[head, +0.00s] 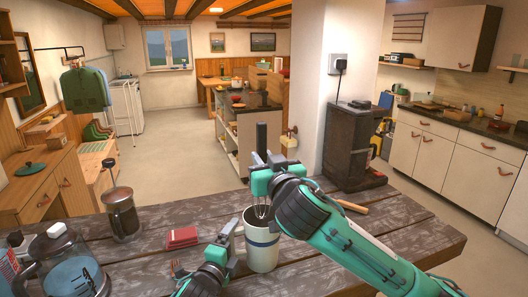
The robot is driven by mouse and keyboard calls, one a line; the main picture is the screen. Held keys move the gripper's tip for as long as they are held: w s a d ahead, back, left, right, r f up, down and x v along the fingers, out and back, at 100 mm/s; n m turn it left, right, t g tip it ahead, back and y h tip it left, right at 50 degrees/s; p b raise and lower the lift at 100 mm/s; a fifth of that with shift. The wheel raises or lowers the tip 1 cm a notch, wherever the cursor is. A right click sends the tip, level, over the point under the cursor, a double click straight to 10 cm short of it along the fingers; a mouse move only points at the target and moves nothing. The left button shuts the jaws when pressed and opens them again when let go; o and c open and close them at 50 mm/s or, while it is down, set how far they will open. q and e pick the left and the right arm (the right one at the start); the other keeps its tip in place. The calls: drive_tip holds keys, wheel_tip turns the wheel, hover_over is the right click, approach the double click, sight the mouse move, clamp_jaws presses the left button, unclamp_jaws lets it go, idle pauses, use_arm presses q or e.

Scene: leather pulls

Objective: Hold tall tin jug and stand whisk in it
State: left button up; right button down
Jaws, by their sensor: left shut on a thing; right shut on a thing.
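The tall tin jug (262,256) is white with a blue band and stands upright on the grey wooden table. My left gripper (236,236) is shut on the jug at its left side, near the upper part. The whisk has a dark upright handle (261,138) and thin wires (262,208). My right gripper (262,177) is shut on the whisk, above the jug. The wires point down at the jug's mouth, and their lower ends seem to be at or just inside the rim. My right gripper and arm hide part of the whisk and the jug's right side.
Red folded cloths (182,237) lie left of the jug. A French press (122,214) and a glass kettle (72,272) stand further left. A wooden-handled tool (350,206) lies on the right behind my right arm. The table's right end is clear.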

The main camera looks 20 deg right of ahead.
drive_tip(key=shift+f, duration=3)
drive_tip(key=shift+f, duration=0.1)
drive_tip(key=c, duration=1.2)
unclamp_jaws()
drive_tip(key=s, duration=1.2)
drive_tip(key=shift+d+f, duration=0.25)
drive_tip(key=shift+f, duration=0.2)
use_arm(q)
drive_tip(key=o, duration=0.6)
